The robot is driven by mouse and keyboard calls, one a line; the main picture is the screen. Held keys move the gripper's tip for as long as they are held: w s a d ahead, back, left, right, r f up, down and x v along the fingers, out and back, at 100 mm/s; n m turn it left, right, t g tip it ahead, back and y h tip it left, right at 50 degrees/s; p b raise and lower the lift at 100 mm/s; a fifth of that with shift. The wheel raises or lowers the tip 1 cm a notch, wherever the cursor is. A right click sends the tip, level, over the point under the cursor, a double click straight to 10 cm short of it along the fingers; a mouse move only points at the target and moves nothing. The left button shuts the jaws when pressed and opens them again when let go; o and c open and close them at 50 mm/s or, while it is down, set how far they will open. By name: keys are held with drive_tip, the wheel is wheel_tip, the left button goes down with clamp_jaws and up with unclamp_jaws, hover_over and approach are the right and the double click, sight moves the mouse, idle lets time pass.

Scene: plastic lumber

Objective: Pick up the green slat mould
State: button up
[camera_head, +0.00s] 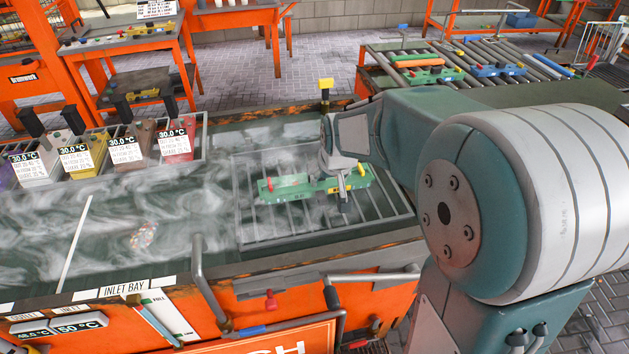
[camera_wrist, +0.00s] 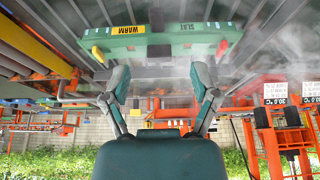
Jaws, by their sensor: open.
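The green slat mould (camera_head: 292,191) lies on a grey slatted rack (camera_head: 262,228) in the misty bath. It has a red piece at its left end and a yellow piece at its right end in the head view. In the wrist view the mould (camera_wrist: 160,45) spans the top, with "WARM" and "SLAT" labels upside down. My gripper (camera_head: 345,184) is over the right part of the mould in the head view. In the wrist view my gripper (camera_wrist: 160,72) is open and empty, its fingertips apart just below the mould's edge. Contact cannot be told.
Several moulds with 30.0 °C displays, such as the red one (camera_head: 175,146), stand in a rack at the bath's left. A roller table (camera_head: 480,66) with another green mould (camera_head: 436,75) and blue ones is at the back right. Metal handles (camera_head: 207,285) line the bath's front.

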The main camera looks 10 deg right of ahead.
approach(321, 195)
drive_tip(key=x, duration=1)
drive_tip(key=shift+s, duration=0.1)
clamp_jaws()
